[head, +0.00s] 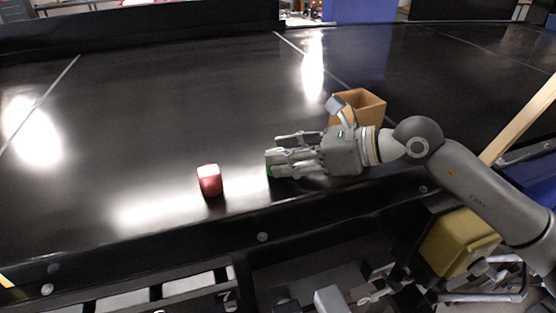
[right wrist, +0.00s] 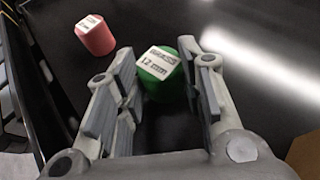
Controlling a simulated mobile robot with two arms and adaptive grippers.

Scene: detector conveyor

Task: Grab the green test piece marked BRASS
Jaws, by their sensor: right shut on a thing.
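The green test piece (right wrist: 158,86) is a short cylinder with a white top label reading BRASS 12 mm in the right wrist view. My right gripper (right wrist: 160,82) is shut on it, with a finger on each side. In the head view, my right gripper (head: 272,162) reaches in from the right, low over the black belt. Only a sliver of the green piece (head: 270,171) shows there at the fingertips; the rest is hidden by the fingers. I cannot tell whether the piece still touches the belt. My left gripper is not in view.
A red test piece (head: 209,180) stands on the black conveyor (head: 150,130), left of the gripper; it also shows in the right wrist view (right wrist: 95,36). An open brown box (head: 372,106) stands behind my right wrist. The belt beyond is clear.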

